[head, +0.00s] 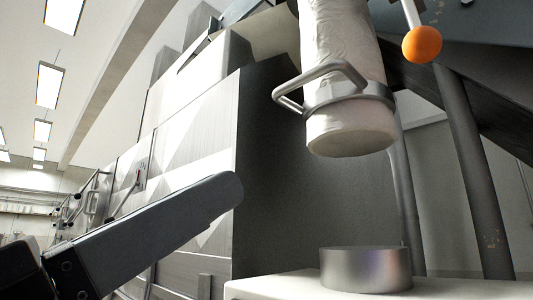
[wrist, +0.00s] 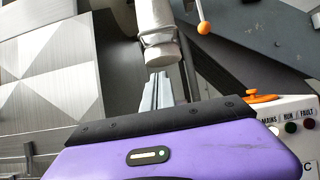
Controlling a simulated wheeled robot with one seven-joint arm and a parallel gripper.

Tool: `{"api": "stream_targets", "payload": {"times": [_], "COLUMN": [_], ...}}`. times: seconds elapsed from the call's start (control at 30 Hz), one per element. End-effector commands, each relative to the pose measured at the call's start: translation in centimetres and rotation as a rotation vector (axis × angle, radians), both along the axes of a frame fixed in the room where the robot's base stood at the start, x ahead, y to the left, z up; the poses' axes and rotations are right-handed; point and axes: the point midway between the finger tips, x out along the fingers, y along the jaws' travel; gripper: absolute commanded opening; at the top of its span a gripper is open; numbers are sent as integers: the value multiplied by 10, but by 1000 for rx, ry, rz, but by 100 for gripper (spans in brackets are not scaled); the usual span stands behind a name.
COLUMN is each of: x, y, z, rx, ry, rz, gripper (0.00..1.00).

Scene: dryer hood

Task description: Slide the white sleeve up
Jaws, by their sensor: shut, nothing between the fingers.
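The white sleeve (head: 342,45) hangs down at the upper right of the head view, wrinkled, with a rounded lower end. A metal band with a looped handle (head: 322,80) circles it near the bottom. It also shows at the top of the wrist view as a white sleeve (wrist: 156,22). Below it, apart from it, a short metal collar (head: 366,270) stands on a white surface. My gripper (head: 236,188) reaches in from the lower left, shut and empty, left of and below the sleeve's handle and apart from it. Its narrow fingers show in the wrist view (wrist: 157,80).
An orange ball on a rod (head: 422,44) hangs just right of the sleeve. A large metal cabinet (head: 300,185) stands behind and left. Posts (head: 470,165) rise at right.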

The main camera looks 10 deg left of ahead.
Motion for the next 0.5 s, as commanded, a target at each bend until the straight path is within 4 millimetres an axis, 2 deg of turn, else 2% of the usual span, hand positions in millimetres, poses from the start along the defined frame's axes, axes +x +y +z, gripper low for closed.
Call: {"api": "stream_targets", "payload": {"times": [0.03,0.17,0.5], "x": [-5,-2,36], "y": [-1,-2,-31], "z": [11,20,54], "rx": [-1,-13,-10], "ry": [-25,-41,-39], "rz": [13,21,18], "gripper": [0,0,0]}}
